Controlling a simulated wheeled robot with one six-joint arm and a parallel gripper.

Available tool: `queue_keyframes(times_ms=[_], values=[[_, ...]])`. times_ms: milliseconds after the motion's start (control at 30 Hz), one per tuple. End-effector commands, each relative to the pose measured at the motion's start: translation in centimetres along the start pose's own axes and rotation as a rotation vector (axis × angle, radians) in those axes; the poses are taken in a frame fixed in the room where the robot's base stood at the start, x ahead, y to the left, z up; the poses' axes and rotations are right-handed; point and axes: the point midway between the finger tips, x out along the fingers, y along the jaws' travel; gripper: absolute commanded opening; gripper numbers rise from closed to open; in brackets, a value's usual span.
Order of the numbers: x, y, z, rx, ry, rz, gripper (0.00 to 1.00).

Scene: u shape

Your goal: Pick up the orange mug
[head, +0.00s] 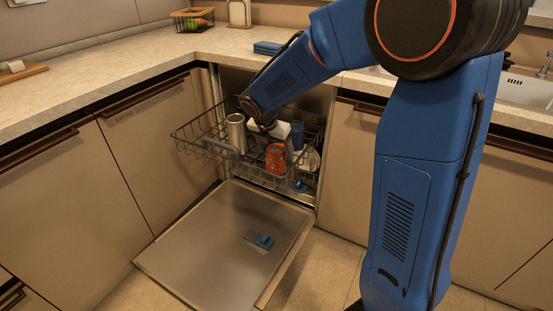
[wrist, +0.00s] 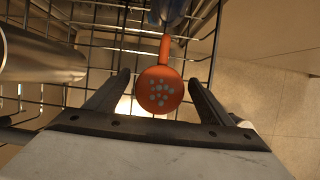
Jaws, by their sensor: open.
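The orange mug (head: 276,158) is in the pulled-out dishwasher rack (head: 215,148). In the wrist view, the mug (wrist: 159,90) shows a round orange face with pale dots, and its handle points to the top of the picture. My gripper (wrist: 159,78) is open, with one finger on each side of the mug and a visible gap at both sides. I cannot tell how deep the fingertips reach along the mug. In the head view the fingertips are hard to make out, and my arm comes down over the rack from the right.
A metal cylinder (head: 236,134) stands left of the mug in the rack and shows in the wrist view (wrist: 38,58). A blue item (head: 298,136) stands to the right. Rack wires surround the mug. The open dishwasher door (head: 205,235) lies below, with a blue-grey object (head: 260,240) on it.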

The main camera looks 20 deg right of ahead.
Motion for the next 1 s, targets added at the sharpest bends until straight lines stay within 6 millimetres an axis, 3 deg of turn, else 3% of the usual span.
queue_keyframes(times_ms=[200,467,533,700,1000], values=[[3.1,-0.1,0.1,-0.001,0.002,-0.003,0.75],[3.6,-0.1,0.1,0.0,0.0,-0.001,0.75],[3.6,-0.1,0.1,0.0,0.0,-0.001,0.66],[3.6,0.0,0.1,0.0,0.0,-0.001,0.25],[3.3,0.0,0.3,0.0,-0.001,0.001,0.23]])
